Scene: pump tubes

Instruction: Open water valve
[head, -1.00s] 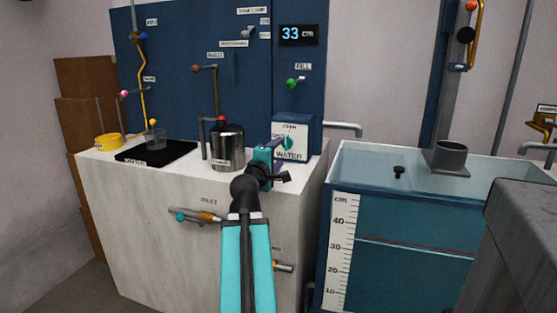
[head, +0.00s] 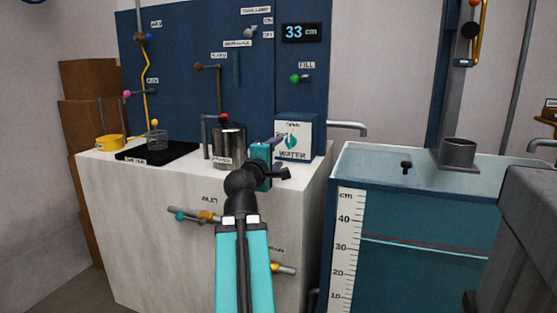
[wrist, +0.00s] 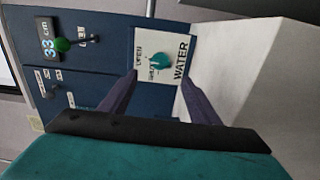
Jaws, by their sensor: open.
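The water valve is a teal knob (head: 291,142) on a white plate (head: 283,125) marked WATER, OPEN and SHUT, on the front of a blue box on the white counter. In the wrist view the knob (wrist: 162,62) shows between and beyond the two purple fingers. My gripper (head: 279,143) is just left of the knob in the head view. In the wrist view my gripper (wrist: 158,76) is open and empty, its fingers spread to either side of the plate. I cannot tell whether a finger touches the plate.
A metal vessel (head: 229,145) with a red top stands left of the gripper. A green FILL knob (head: 294,78) and a display (head: 301,32) reading 33 cm are on the blue panel above. A blue water tank (head: 410,245) with a scale stands right.

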